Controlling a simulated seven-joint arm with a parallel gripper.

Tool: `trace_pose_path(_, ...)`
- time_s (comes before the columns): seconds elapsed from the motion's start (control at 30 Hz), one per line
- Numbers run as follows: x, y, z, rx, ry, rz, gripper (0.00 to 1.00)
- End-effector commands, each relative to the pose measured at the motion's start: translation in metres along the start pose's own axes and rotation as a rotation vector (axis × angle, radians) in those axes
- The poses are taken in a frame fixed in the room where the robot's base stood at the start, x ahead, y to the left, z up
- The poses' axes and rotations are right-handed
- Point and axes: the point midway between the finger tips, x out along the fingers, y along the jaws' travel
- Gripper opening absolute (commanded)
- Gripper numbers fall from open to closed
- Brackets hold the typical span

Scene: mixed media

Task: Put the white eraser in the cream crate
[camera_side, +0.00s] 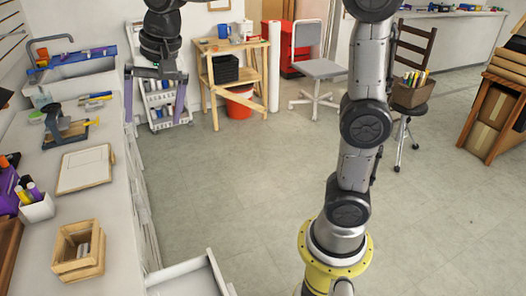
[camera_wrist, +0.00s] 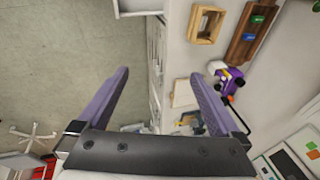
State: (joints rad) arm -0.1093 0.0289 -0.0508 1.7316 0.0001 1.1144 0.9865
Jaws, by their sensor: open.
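A light wooden, cream-coloured crate (camera_side: 78,262) stands on the near part of the left counter. It also shows near the top of the wrist view (camera_wrist: 194,24). A small greyish-white object (camera_side: 84,249) shows inside it in the side view; I cannot tell whether it is the white eraser. I cannot make out the eraser for sure anywhere else. My gripper (camera_side: 155,114) is high near the far end of the counter, well away from the crate. In the wrist view its two purple fingers (camera_wrist: 160,76) are wide apart with nothing between them.
The counter (camera_side: 115,215) holds a framed board (camera_side: 84,170), a white pen cup (camera_side: 38,208) and a dark-and-blue tool (camera_side: 66,128). An open white drawer (camera_side: 188,278) juts out at the bottom. A wooden stand (camera_side: 232,60) is behind. The floor between is clear.

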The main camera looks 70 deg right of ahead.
Motion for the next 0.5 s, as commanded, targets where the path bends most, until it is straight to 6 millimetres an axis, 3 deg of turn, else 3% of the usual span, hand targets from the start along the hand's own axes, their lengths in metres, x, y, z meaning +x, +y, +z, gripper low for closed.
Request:
trace_pose_path(0.1,-0.019,0.05,0.022,-0.184,0.033,-0.026,1.0)
trace_pose_path(0.23,-0.026,0.101,0.05,-0.393,0.074,-0.045,1.0)
trace_pose_path(0.4,-0.018,0.162,0.086,-0.647,0.129,-0.053,1.0)
trace_pose_path(0.5,-0.009,0.186,0.102,-0.761,0.154,-0.052,1.0)
